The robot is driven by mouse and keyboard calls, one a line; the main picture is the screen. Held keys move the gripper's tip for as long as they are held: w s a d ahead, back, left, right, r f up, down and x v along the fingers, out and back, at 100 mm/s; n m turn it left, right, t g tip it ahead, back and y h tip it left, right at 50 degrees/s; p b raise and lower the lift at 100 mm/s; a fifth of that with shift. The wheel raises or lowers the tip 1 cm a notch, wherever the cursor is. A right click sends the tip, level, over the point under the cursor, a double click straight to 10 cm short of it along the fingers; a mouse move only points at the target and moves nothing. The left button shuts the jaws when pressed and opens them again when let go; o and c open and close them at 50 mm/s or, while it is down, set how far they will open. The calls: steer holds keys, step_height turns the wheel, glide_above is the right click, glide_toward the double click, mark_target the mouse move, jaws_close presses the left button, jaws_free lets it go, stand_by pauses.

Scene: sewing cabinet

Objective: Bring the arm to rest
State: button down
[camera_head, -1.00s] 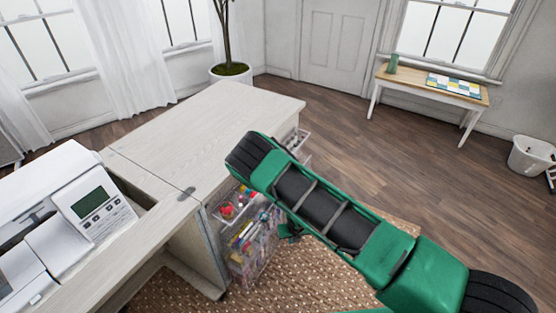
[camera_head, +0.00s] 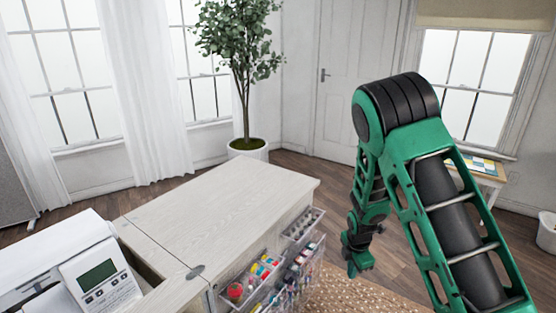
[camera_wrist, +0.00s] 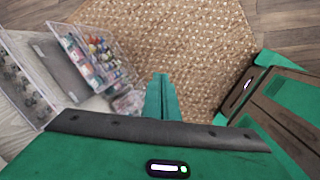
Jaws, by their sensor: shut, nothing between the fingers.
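My green and black arm (camera_head: 440,190) is raised and bent at the right of the head view, its forearm hanging down. My gripper (camera_head: 357,262) hangs beside the open drawers of the sewing cabinet, apart from them. In the wrist view my gripper (camera_wrist: 162,95) points down over the woven rug, with its green fingers together and nothing between them.
The cabinet (camera_head: 215,205) holds a sewing machine (camera_head: 75,265) at the left. Its clear drawers (camera_head: 265,270) of colourful supplies stick out close to my gripper; they also show in the wrist view (camera_wrist: 85,55). A rug (camera_head: 345,295) covers the floor. A potted tree (camera_head: 248,148) and a small table (camera_head: 488,178) stand behind.

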steer(key=s+d+r+m+g, duration=0.1)
steer(key=s+d+r+m, duration=0.6)
steer(key=r, duration=0.3)
steer(key=s+d+r+m, duration=0.6)
steer(key=s+r+m, duration=0.15)
steer(key=r, duration=0.35)
steer(key=s+d+r+m, duration=0.1)
steer(key=s+r+m, duration=0.2)
steer(key=s, duration=0.4)
steer(key=s+d+r+m, duration=0.1)
steer(key=s+r+m, duration=0.1)
steer(key=s+m, duration=0.3)
steer(key=s+r+m+y, duration=0.1)
steer(key=s+r+m, duration=0.2)
steer(key=s, duration=0.7)
steer(key=shift+s+d+r+m+g, duration=0.3)
steer(key=shift+s+d+m+g, duration=0.1)
steer(key=shift+m, duration=0.55)
